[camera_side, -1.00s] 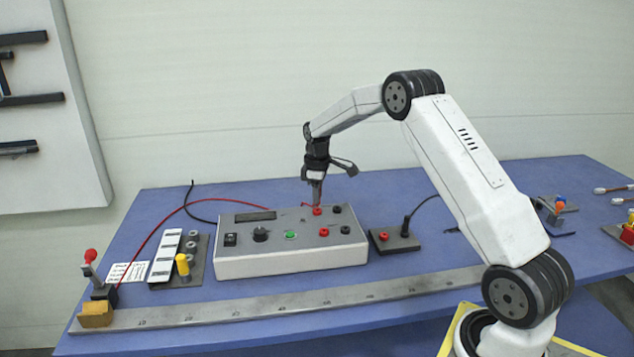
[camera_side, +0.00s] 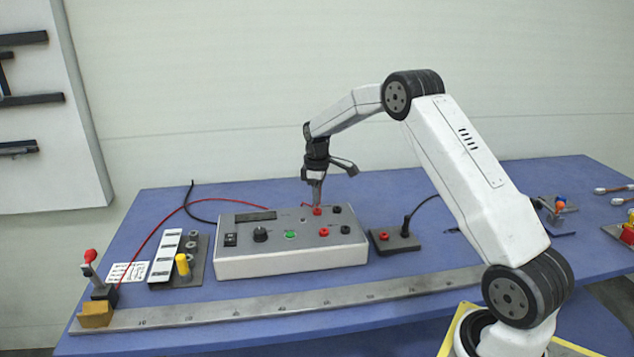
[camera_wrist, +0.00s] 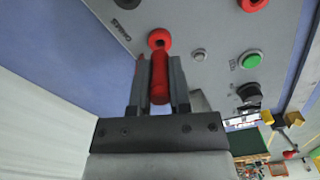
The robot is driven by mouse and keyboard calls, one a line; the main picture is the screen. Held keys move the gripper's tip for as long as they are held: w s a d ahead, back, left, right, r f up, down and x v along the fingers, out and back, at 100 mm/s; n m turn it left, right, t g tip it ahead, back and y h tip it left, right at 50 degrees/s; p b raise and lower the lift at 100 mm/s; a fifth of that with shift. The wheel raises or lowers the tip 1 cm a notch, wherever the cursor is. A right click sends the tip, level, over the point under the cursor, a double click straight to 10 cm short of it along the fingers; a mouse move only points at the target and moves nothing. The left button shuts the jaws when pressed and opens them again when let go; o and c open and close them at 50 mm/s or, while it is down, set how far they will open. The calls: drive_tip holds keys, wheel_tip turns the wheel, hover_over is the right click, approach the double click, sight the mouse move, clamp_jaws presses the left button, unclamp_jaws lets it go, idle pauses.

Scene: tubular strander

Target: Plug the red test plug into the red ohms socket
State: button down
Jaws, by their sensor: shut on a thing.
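My gripper (camera_side: 317,203) points down over the back of the meter box and is shut on the red test plug (camera_wrist: 159,80), which shows between the two fingers in the wrist view. The red ohms socket (camera_wrist: 159,39) lies right at the plug's end, beside a printed label; in the side view this socket (camera_side: 317,212) is directly under the fingertips.
The meter box (camera_side: 290,262) also carries another red socket (camera_side: 323,232), black sockets (camera_side: 345,230), a green button (camera_side: 291,235) and a knob (camera_side: 260,235). A red lead (camera_side: 150,238) loops behind the box.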

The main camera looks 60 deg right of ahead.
drive_tip(key=shift+f, duration=1.05)
drive_tip(key=shift+c, duration=2.4)
unclamp_jaws()
drive_tip(key=shift+r, duration=0.1)
drive_tip(key=shift+r, duration=3.85)
drive_tip(key=shift+a, duration=0.1)
drive_tip(key=s+a+f+m+t, duration=0.1)
drive_tip(key=s+a+f+m, duration=0.1)
drive_tip(key=s+a, duration=0.9)
drive_tip(key=s+a+f+m+t, duration=0.1)
drive_tip(key=s+a+f+m, duration=0.1)
drive_tip(key=s+a, duration=0.9)
drive_tip(key=shift+s+a+m+t, duration=0.3)
drive_tip(key=shift+a, duration=0.7)
